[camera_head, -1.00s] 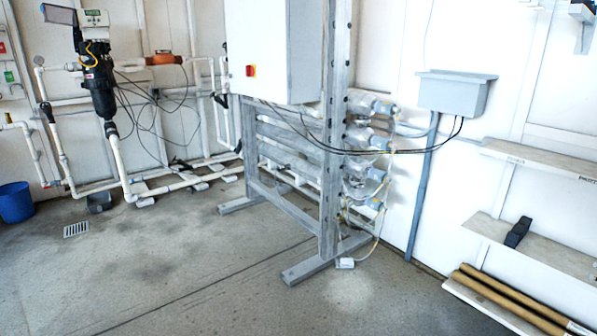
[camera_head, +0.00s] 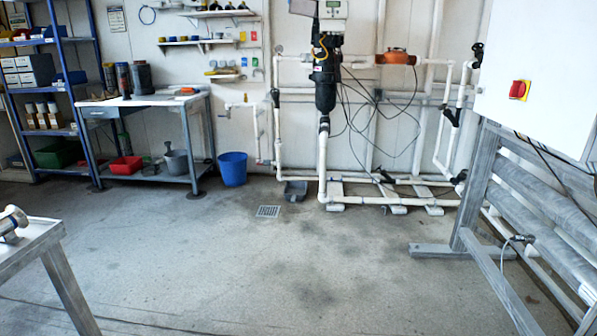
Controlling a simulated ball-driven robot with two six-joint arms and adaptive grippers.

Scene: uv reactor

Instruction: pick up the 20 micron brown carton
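Several small brown cartons (camera_head: 43,120) with pale tops stand in a row on a middle shelf of the blue shelving unit at the far left. They are too small for me to read any label, so I cannot tell which one is 20 micron. Neither of my grippers is in view.
Grey boxes (camera_head: 28,70) sit one shelf above. A workbench (camera_head: 150,99) stands right of the shelving, with a blue bucket (camera_head: 232,169) beside it. A grey table (camera_head: 28,236) juts in at left front. The pipe-and-panel frame (camera_head: 478,190) stands at right. The middle floor (camera_head: 230,265) is clear.

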